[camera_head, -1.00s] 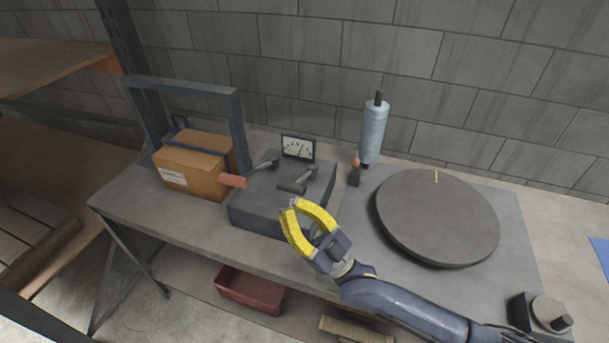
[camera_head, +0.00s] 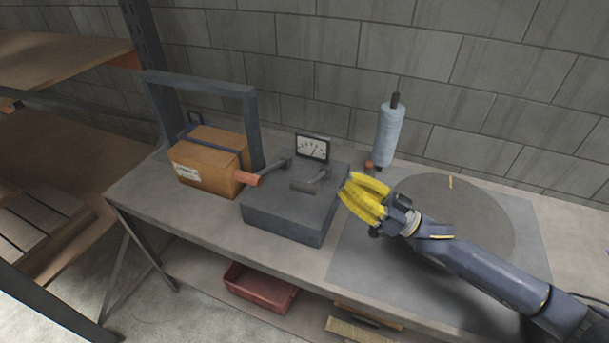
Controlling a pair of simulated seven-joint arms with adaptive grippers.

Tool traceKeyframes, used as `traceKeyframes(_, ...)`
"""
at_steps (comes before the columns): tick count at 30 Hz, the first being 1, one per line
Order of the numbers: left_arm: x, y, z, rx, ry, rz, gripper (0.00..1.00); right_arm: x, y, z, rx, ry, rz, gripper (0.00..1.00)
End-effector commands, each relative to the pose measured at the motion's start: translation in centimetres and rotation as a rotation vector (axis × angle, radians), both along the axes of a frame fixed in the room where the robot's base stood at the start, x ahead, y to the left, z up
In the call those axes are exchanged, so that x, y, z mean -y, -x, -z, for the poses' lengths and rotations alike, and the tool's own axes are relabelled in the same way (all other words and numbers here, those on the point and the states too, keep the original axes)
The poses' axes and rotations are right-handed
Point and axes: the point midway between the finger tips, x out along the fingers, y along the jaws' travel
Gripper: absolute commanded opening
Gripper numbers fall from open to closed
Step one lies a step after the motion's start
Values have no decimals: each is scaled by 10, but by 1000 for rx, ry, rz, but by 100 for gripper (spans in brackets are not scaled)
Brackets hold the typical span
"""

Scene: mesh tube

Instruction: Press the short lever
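A dark grey box (camera_head: 285,222) on the bench carries two levers. The lever with the dark grip (camera_head: 303,187) looks shorter and lies over the middle of the box top. The other lever has an orange-red grip (camera_head: 246,179) that reaches past the box's left edge. My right gripper (camera_head: 352,187), with yellow fingers, is just right of the box and apart from the dark grip. Its fingers look close together and nothing shows between them; their exact opening is unclear. My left gripper is out of view.
A gauge (camera_head: 312,148) stands behind the box. A cardboard carton (camera_head: 207,172) under a grey frame (camera_head: 197,83) is at left. A small red knob (camera_head: 369,165) and a wrapped roll (camera_head: 389,136) stand behind my gripper. A round disc (camera_head: 475,210) lies at right, partly under my arm.

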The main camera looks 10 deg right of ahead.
Motion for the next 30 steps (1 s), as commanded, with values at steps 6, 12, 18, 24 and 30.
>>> traceKeyframes(6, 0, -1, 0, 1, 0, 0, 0, 9, -2, -2, -26, 5, -2, 0)
traceKeyframes(12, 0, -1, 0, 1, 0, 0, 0, 9, -3, -2, -28, 5, -2, 0)
traceKeyframes(18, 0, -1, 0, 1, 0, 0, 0, 8, -3, -2, -27, 4, -1, 0)
traceKeyframes(24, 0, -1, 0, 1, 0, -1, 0, -4, -11, -8, -23, 3, -2, 0)
traceKeyframes(30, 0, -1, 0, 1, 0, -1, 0, -31, -27, -19, -23, 2, -3, 0)
